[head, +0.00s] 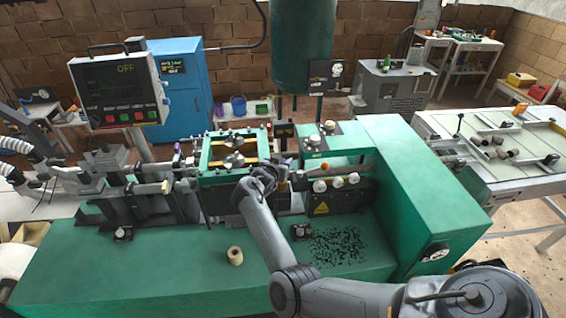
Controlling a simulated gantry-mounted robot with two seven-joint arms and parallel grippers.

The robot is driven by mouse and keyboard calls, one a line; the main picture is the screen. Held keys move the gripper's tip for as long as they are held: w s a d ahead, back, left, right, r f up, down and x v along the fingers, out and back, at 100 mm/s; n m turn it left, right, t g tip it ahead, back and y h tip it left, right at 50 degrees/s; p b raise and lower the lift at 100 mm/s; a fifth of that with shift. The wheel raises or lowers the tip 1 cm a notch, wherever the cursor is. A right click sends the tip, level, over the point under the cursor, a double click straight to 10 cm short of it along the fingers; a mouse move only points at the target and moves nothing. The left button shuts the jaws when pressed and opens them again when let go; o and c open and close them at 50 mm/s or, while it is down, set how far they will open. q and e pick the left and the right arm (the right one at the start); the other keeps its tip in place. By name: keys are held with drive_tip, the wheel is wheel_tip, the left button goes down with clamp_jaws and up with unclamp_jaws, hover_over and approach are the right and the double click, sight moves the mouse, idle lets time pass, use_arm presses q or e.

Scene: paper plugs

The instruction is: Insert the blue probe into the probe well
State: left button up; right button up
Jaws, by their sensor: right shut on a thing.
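My right gripper (277,176) is at the front of the green machine, just below and right of the green frame with the brass-coloured bars. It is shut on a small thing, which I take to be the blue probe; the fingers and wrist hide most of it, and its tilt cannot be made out. I cannot pick out the probe well among the small fittings near the gripper. My left gripper is not in view.
The green machine (180,260) fills the middle, with a paper plug (235,256) and dark scraps on its front surface. A control panel (118,92) reading OFF stands at the left. The raised green housing (400,160) bounds the right side. A white table (505,175) stands beyond.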

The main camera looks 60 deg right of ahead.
drive_tip(key=shift+f+b, duration=0.3)
drive_tip(key=shift+f, duration=0.2)
drive_tip(key=shift+r+p, duration=0.25)
drive_tip(key=shift+p, duration=0.1)
drive_tip(key=shift+r, duration=0.15)
drive_tip(key=shift+r+p, duration=0.1)
drive_tip(key=shift+p, duration=0.25)
idle(0.5)
drive_tip(key=shift+f+b, duration=0.3)
drive_tip(key=shift+f, duration=0.25)
idle(0.4)
drive_tip(key=shift+r, duration=0.1)
drive_tip(key=shift+r+p, duration=0.2)
drive_tip(key=shift+p, duration=0.15)
drive_tip(key=shift+r, duration=0.25)
